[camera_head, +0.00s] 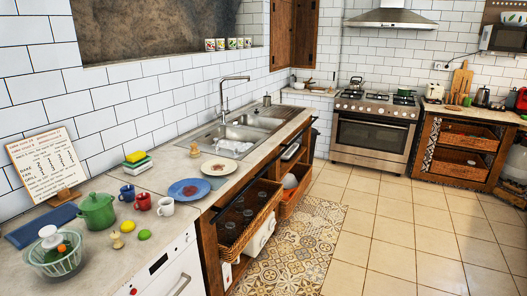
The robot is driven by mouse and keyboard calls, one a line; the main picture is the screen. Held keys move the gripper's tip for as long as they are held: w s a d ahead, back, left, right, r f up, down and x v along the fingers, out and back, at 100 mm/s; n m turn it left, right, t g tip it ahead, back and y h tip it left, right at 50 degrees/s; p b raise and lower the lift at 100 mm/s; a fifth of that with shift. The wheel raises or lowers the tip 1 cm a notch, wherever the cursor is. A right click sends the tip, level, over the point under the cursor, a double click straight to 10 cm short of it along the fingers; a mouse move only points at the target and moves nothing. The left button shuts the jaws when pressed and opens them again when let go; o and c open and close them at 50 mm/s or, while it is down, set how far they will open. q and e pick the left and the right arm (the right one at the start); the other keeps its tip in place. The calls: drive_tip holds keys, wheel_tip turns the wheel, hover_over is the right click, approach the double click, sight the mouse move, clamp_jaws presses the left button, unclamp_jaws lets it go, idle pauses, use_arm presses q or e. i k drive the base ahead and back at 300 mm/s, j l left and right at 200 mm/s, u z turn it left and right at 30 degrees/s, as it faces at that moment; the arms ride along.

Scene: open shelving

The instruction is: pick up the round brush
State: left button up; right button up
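A small tan object with a rounded knob, which looks like a round brush (195,150), sits upright on the counter at the near left corner of the sink. Neither of my grippers shows in the head view, and nothing is seen touching either object.
Around them are plates (189,189), mugs (166,206), a green pot (97,211), stacked sponges (137,162) and a glass bowl (54,255). The sink (233,139) has a tall faucet. Open baskets (250,212) stick out below the counter. The tiled floor (400,230) is clear.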

sight(194, 153)
drive_tip(key=i+l+u, duration=0.15)
drive_tip(key=i+u, duration=0.25)
drive_tip(key=i+l+u, duration=0.4)
drive_tip(key=i, duration=0.15)
drive_tip(key=i+l+u, duration=0.1)
drive_tip(key=l, duration=0.65)
drive_tip(key=i+l+u, duration=0.15)
drive_tip(key=l, duration=0.6)
drive_tip(key=i+l+u, duration=0.1)
drive_tip(key=l, duration=0.65)
drive_tip(key=i+l+u, duration=0.15)
drive_tip(key=l, duration=0.65)
